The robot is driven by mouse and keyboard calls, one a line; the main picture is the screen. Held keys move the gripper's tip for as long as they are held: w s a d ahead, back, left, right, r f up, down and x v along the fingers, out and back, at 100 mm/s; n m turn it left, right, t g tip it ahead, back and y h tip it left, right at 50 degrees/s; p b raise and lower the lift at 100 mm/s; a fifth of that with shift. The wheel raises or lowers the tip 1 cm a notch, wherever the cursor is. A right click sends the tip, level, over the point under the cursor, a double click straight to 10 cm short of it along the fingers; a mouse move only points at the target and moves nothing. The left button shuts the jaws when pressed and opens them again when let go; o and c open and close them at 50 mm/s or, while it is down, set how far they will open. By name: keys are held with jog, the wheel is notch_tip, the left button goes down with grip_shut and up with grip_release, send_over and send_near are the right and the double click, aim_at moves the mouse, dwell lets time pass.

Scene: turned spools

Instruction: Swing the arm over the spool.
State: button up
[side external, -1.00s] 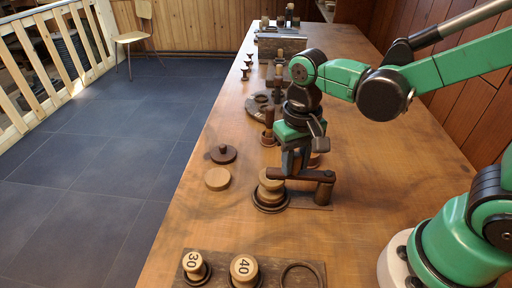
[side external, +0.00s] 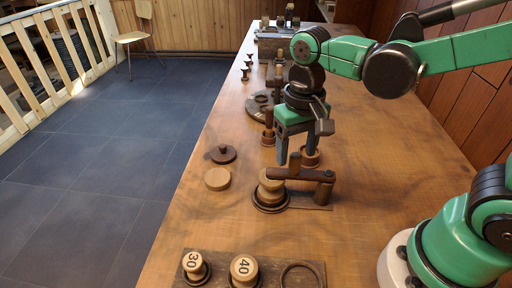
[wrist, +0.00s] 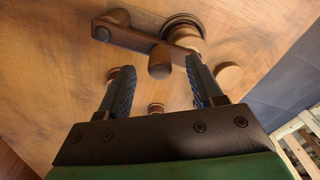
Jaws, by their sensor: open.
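The dark wooden swing arm (side external: 308,174) runs left from its post (side external: 324,192), and its free end lies across the top of the tan spool (side external: 268,190). An upright peg (side external: 295,163) stands on the arm. In the wrist view the arm (wrist: 131,38) reaches the near side of the spool (wrist: 186,37); a finger partly hides its end. My gripper (side external: 297,156) is open, above and behind the arm in the side view. In the wrist view the peg (wrist: 160,61) shows between the open fingertips (wrist: 160,75), which hold nothing.
A dark lidded disc (side external: 222,154) and a tan disc (side external: 217,179) lie left of the spool. A board with spools marked 30 (side external: 193,262) and 40 (side external: 243,266) is in front.

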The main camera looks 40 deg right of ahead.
jog(key=shift+r, duration=2.15)
grip_shut()
jog(key=shift+r, duration=2)
jog(key=shift+f, duration=0.1)
jog(key=d+f+n+t, duration=0.2)
jog(key=d+f+t, duration=0.2)
jog(key=t, duration=0.2)
jog(key=shift+f+n, duration=0.3)
jog(key=shift+f, duration=0.1)
